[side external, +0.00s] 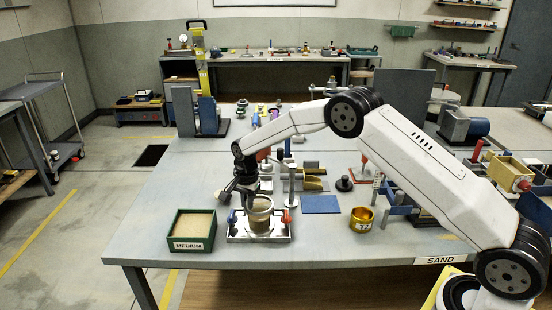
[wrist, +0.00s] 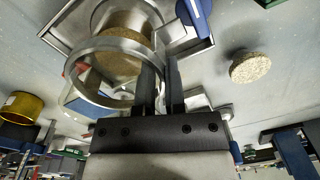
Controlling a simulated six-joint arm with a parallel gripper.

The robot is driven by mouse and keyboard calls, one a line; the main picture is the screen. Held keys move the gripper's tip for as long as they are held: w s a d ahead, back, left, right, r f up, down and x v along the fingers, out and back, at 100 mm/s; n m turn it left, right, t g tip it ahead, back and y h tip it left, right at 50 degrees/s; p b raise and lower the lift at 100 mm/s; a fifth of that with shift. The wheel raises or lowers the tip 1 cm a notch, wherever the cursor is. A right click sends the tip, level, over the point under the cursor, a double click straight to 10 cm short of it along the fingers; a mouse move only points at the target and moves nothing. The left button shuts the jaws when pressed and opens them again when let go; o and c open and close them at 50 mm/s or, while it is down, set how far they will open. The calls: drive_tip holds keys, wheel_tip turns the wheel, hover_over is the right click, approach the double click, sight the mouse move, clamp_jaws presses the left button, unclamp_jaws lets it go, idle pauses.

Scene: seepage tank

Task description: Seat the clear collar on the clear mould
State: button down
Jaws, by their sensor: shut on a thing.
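The clear collar (wrist: 75,58) is a see-through ring in the wrist view. My gripper (wrist: 160,70) is shut on its rim at one side. The clear mould (wrist: 98,20) is a clear cylinder with tan sand in it, standing on a metal base plate (wrist: 50,38). In the side view the mould (side external: 260,222) stands on the plate near the table's front edge, with the collar (side external: 260,204) over its top and my gripper (side external: 246,194) at the collar's left. In the wrist view the two rings look offset. I cannot tell whether they touch.
Red (side external: 287,216) and blue (side external: 232,217) clamp parts stand beside the mould. A green MEDIUM box (side external: 192,245) is to its left, a gold tin (side external: 362,219) to its right. A speckled disc (wrist: 250,67) lies on the table. A metal post (side external: 291,184) stands close behind.

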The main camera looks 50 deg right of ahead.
drive_tip(key=shift+f, duration=0.3)
drive_tip(key=shift+r, duration=0.6)
drive_tip(key=shift+r, duration=0.35)
drive_tip(key=shift+r, duration=0.2)
drive_tip(key=shift+w, duration=0.1)
idle(0.7)
drive_tip(key=shift+f, duration=1.25)
idle(0.8)
drive_tip(key=shift+r, duration=0.2)
drive_tip(key=shift+r, duration=0.85)
drive_tip(key=shift+r, duration=0.3)
